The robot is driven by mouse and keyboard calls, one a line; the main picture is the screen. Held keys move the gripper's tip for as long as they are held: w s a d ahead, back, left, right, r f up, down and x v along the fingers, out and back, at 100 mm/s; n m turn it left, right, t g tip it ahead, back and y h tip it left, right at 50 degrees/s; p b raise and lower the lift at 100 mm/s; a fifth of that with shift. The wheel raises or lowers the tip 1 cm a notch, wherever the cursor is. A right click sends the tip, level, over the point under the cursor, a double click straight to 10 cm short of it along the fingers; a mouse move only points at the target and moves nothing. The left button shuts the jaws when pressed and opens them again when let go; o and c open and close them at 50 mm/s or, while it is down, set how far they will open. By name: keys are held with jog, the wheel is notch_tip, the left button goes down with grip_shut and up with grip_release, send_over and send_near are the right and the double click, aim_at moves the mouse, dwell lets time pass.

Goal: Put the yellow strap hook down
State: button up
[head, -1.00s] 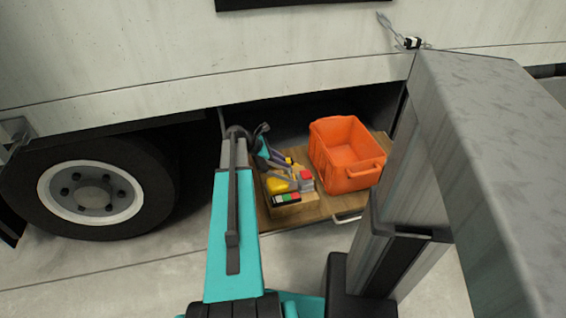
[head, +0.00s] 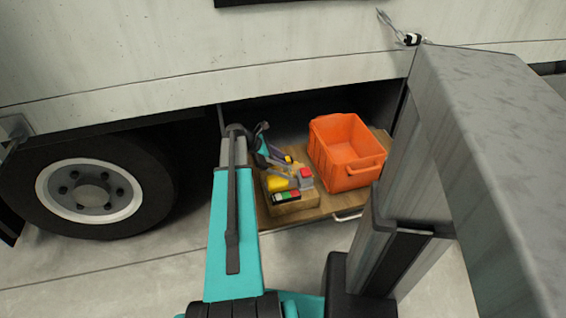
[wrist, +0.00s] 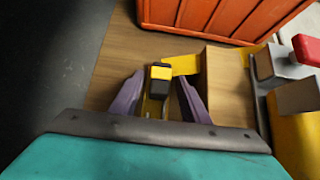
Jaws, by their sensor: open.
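The yellow strap hook, a small yellow and black piece (wrist: 160,74), shows between the two purple fingers of my gripper (wrist: 158,97) in the wrist view. Gaps show beside it, and its lower part is partly hidden. It lies over the wooden board, close to the left side of a wooden box (wrist: 228,85). Whether it rests on the board I cannot tell. In the head view my gripper (head: 285,160) is low over the board, left of the orange crate (head: 325,160), with a small bit of yellow at its tip.
The wooden board (head: 325,208) slides out under the truck body. The box (head: 295,204) holds a yellow item (head: 278,184), a grey item with a red top (head: 305,174) and a block with coloured squares (head: 286,197). A truck wheel (head: 90,191) is at left.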

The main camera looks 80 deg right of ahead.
jog(key=p+v, duration=0.3)
jog(key=v, duration=1)
jog(key=shift+w+r, duration=0.25)
jog(key=shift+w, duration=0.05)
jog(key=shift+a, duration=0.1)
jog(key=w+a+f+t, duration=0.1)
jog(key=w+a+f, duration=0.6)
jog(key=a, duration=0.3)
jog(key=w+a+f+m+t+y, duration=0.1)
jog(key=w+a+f+t, duration=0.1)
jog(key=w+a+f, duration=0.75)
jog(key=w+a+f+t, duration=0.1)
jog(key=w+a+f, duration=0.45)
jog(key=a, duration=0.55)
jog(key=s+a+f+m+y, duration=0.1)
jog(key=s+a+f, duration=0.2)
jog(key=a, duration=0.9)
jog(key=s+a+f+m, duration=0.1)
jog(key=s+a+f, duration=0.2)
jog(key=a, duration=0.9)
jog(key=s+a+f+m+y, duration=0.1)
jog(key=a+f, duration=0.5)
jog(key=a, duration=0.6)
jog(key=shift+s+a+f+m+y, duration=0.25)
jog(key=shift+s+m, duration=0.25)
jog(key=shift+s, duration=0.55)
